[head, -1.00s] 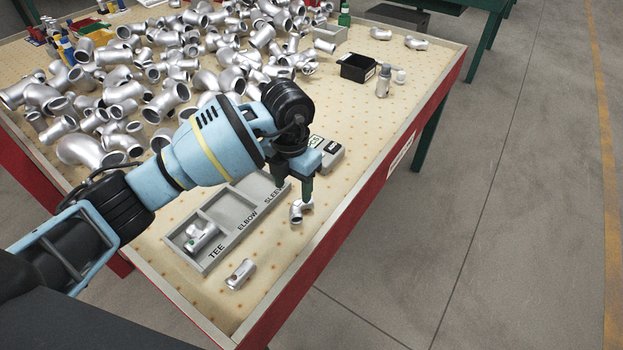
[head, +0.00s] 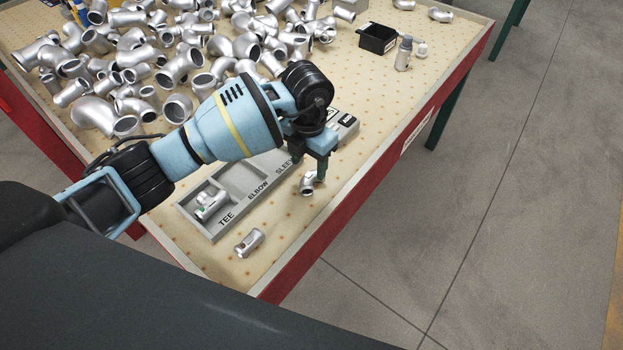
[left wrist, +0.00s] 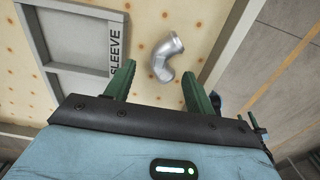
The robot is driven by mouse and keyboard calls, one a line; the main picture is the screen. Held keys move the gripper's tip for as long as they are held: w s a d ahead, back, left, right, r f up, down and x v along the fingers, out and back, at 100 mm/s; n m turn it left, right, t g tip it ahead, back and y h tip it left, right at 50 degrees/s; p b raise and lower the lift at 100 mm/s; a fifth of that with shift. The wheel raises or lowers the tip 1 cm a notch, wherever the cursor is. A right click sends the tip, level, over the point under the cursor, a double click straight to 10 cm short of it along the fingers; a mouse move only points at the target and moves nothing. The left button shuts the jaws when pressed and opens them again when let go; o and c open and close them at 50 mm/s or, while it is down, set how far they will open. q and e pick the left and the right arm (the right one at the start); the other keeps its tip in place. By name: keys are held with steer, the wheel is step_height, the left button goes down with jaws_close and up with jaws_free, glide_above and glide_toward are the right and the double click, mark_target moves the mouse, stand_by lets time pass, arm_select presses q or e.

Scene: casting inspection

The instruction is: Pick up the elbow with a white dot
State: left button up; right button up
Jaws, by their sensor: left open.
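A silver elbow (head: 308,184) lies on the pegboard tabletop, right of the sorting tray. In the left wrist view the elbow (left wrist: 165,57) shows ahead of my fingertips, roughly between their lines. I cannot make out a white dot on it. My left gripper (head: 320,172) points down right at the elbow and partly overlaps it in the head view. The left gripper (left wrist: 158,80) is open with nothing between its fingers. My right gripper is not in view.
The grey tray (head: 226,221) has TEE, ELBOW and SLEEVE labels; a fitting (head: 211,205) lies in the TEE compartment. Another silver fitting (head: 249,242) lies near the front edge. Many fittings (head: 180,65) are heaped behind.

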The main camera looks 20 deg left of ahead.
mark_target(309, 175)
arm_select(q)
step_height(309, 175, down, 4)
steer(key=shift+d, duration=0.1)
steer(key=shift+r, duration=0.1)
steer(key=c, duration=1.1)
